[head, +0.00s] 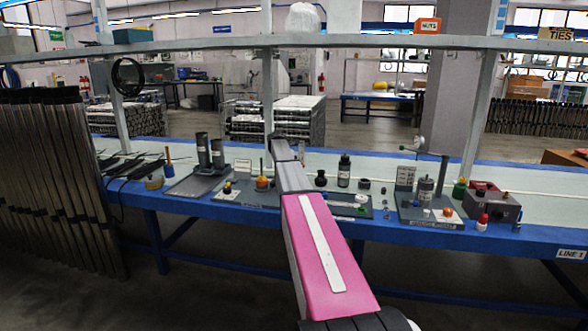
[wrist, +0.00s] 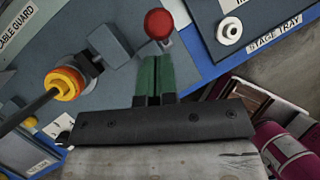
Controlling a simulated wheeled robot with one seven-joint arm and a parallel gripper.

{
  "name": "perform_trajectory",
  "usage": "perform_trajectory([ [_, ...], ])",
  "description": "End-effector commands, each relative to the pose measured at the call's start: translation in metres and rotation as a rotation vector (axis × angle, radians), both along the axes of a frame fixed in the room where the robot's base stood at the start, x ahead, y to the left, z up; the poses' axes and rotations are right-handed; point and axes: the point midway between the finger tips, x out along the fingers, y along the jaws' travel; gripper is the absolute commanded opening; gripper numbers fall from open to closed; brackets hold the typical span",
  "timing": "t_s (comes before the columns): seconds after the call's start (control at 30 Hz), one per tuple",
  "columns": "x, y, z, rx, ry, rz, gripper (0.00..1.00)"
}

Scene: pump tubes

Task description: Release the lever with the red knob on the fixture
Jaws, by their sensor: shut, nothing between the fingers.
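In the wrist view a round red knob (wrist: 158,24) sits just beyond the fingertips of my gripper (wrist: 156,60). The two green fingers are together with nothing between them. A small gap seems to separate them from the knob; whether they touch is hard to tell. The knob's thin stem runs down beside the fingertips and is partly hidden. A grey fixture block (wrist: 112,44) stands left of the knob. In the head view my arm reaches over the bench, and I cannot make out the fingers or the red knob there.
In the wrist view a yellow-orange ring (wrist: 63,83) on a dark rod is at the left, and a white washer-like part (wrist: 229,31) lies at the upper right. In the head view a black bottle (head: 344,171) and a grey-red box (head: 492,203) stand on the blue-edged bench (head: 400,236).

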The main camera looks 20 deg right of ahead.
Motion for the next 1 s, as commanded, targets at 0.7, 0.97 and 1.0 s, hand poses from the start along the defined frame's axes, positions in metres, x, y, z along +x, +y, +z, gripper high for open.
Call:
perform_trajectory([
  [0.7,-0.013,0.058,0.096,0.0,0.0,-0.001,0.0],
  [0.97,-0.013,0.059,0.098,0.0,0.0,-0.001,0.0],
  [1.0,-0.013,0.059,0.098,0.0,0.0,-0.001,0.0],
])
